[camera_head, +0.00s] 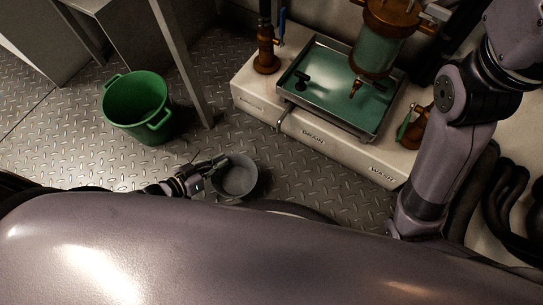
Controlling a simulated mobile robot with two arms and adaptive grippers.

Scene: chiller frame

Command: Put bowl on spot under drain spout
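A round grey bowl (236,178) is at lower centre, over the metal floor in front of the white base. My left gripper (222,162) reaches in from the left and its fingers are closed on the bowl's left rim. The bowl looks upright; I cannot tell whether it touches the floor. The drain spout (281,121) is a short metal pipe on the front of the base, beside the word DRAIN. The bowl is below and left of it in the picture. The floor spot under the spout shows no clear marking. My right arm stands at the right; its gripper is out of view.
The white base (340,148) carries a metal tray (318,110) of green liquid and a brass-capped glass cylinder (378,52). A green bucket (137,105) stands at left, near a grey post (181,65). Black hoses (480,195) lie at right. The floor between bowl and base is clear.

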